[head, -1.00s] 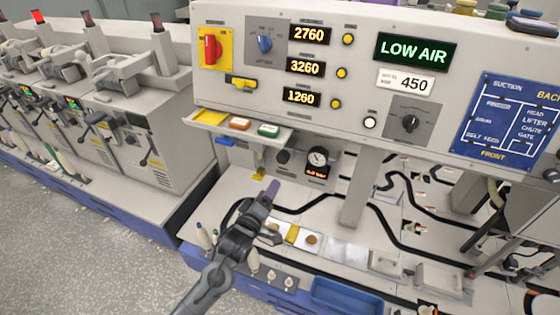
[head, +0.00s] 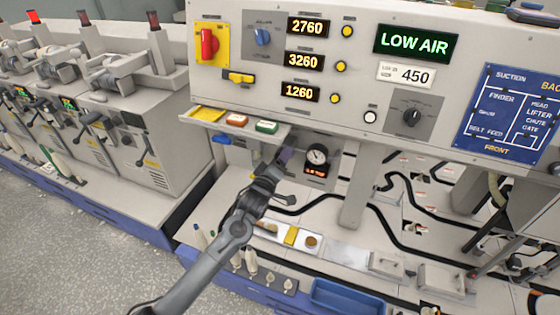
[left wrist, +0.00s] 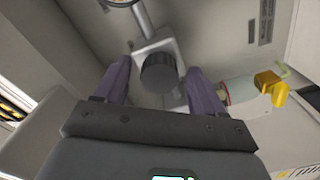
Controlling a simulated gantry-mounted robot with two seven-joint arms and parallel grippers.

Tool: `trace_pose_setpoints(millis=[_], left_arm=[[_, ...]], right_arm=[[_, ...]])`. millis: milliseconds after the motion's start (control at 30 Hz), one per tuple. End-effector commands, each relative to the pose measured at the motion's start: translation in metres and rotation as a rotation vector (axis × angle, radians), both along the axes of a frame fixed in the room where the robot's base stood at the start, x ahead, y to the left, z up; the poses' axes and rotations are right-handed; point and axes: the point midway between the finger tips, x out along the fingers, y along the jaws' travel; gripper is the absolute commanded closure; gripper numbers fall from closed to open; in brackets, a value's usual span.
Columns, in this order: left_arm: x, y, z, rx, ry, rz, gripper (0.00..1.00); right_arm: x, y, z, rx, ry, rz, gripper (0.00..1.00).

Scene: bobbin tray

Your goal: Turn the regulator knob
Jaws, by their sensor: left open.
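The dark round regulator knob (left wrist: 158,73) shows in the left wrist view, on a grey fitting under the panel. It lies between the two purple fingers of my left gripper (left wrist: 160,82), which is open. A gap shows on each side of the knob, and I see no contact. In the head view my left gripper (head: 285,153) reaches up under the panel and hides the knob. The round pressure gauge (head: 317,155) is just right of the gripper, with a small red display (head: 316,171) below it. My right gripper is not in view.
A shelf (head: 220,122) with yellow, red and green items juts out above and left of the gripper. The control panel (head: 350,110) overhangs above. A yellow-capped part (left wrist: 272,84) is right of the fingers in the wrist view. A blue tray (head: 345,296) lies below.

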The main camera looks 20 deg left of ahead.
Motion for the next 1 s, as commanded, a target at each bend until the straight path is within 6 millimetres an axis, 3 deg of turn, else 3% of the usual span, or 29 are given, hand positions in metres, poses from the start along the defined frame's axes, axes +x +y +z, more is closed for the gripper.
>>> trace_pose_setpoints(millis=[367,733,1000], left_arm=[[0.0039,0.0,0.0006,-0.001,0.0,0.0,0.31],[0.0038,0.0001,0.0005,0.0,-0.001,0.0,0.86],[0.0037,0.0001,0.0015,0.023,-0.002,0.0,0.87]], right_arm=[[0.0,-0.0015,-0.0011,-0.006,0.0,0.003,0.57],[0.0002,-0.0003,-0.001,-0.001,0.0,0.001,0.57],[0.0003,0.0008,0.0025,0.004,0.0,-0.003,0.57]])
